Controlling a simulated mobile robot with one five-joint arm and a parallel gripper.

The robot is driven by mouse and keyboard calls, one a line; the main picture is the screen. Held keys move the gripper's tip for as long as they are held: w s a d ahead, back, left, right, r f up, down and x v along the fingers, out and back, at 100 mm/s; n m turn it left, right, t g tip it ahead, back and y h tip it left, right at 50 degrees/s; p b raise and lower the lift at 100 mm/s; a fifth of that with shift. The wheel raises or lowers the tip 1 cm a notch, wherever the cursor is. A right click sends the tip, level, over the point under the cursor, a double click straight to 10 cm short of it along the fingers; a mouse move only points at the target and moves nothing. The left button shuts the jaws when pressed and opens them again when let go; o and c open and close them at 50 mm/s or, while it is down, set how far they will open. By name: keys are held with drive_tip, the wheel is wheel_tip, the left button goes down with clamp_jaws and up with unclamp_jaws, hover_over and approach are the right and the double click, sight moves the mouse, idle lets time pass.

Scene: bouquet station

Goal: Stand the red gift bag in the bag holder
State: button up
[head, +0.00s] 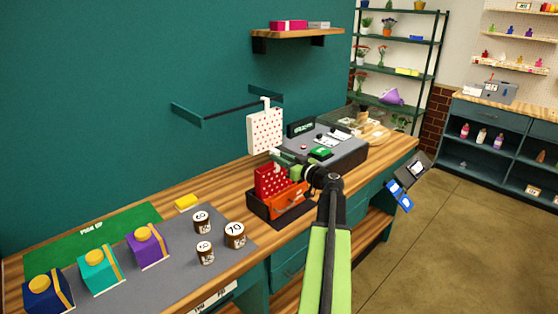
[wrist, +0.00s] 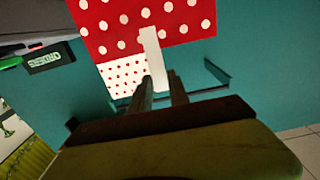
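The red gift bag (head: 268,180) with white dots is upright at the rear left of the dark bag holder (head: 262,211) on the counter. Whether its base is inside the holder or above it is hard to tell. My gripper (head: 280,158) is at the top of the bag. In the wrist view the red bag (wrist: 115,22) fills the top, and its white handle (wrist: 151,48) runs down between my two fingers (wrist: 162,88), which look closed on it. An orange item (head: 284,201) sits in the front of the holder and hides part of it.
A white bag with red dots (head: 265,131) hangs from a wall rail (head: 232,110) behind the holder. A grey register unit (head: 335,150) stands to the right. Several labelled jars (head: 234,234) and gift boxes (head: 149,246) stand on the left.

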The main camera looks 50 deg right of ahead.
drive_tip(key=o, duration=0.4)
drive_tip(key=s, duration=0.5)
drive_tip(key=s+a, duration=0.1)
drive_tip(key=s, duration=1.1)
drive_tip(key=shift+s+a, duration=0.15)
drive_tip(key=shift+s, duration=0.05)
